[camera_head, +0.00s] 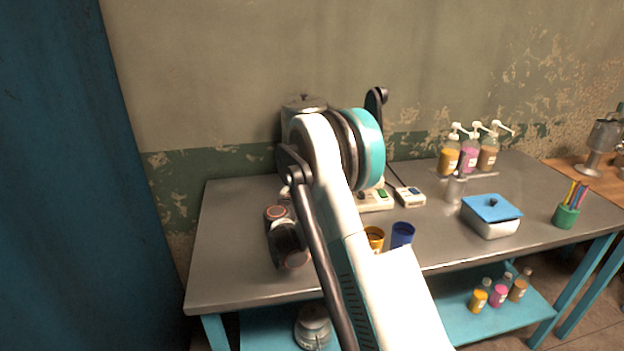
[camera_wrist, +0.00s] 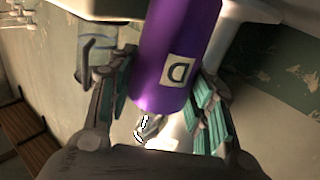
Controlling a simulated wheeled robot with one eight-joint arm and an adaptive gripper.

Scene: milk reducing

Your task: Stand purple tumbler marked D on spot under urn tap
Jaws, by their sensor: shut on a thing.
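The purple tumbler (camera_wrist: 177,50) with a pale label marked D fills the middle of the wrist view. My gripper (camera_wrist: 162,98) is shut on it, with teal finger pads on either side. The tumbler looks tilted in this turned view, and its far end runs out of the picture at the top. In the head view my arm hides the gripper and the tumbler. A metal vessel with a lid (camera_head: 303,104), likely the urn, stands at the back of the table, mostly behind my arm. Its tap and the spot under it cannot be made out.
The metal table (camera_head: 232,222) has bare room at left. An orange cup (camera_head: 375,236) and a blue cup (camera_head: 402,234) stand near the front edge beside my arm. Farther right are a blue-lidded box (camera_head: 490,214), pump bottles (camera_head: 470,155) and a green pen cup (camera_head: 566,216).

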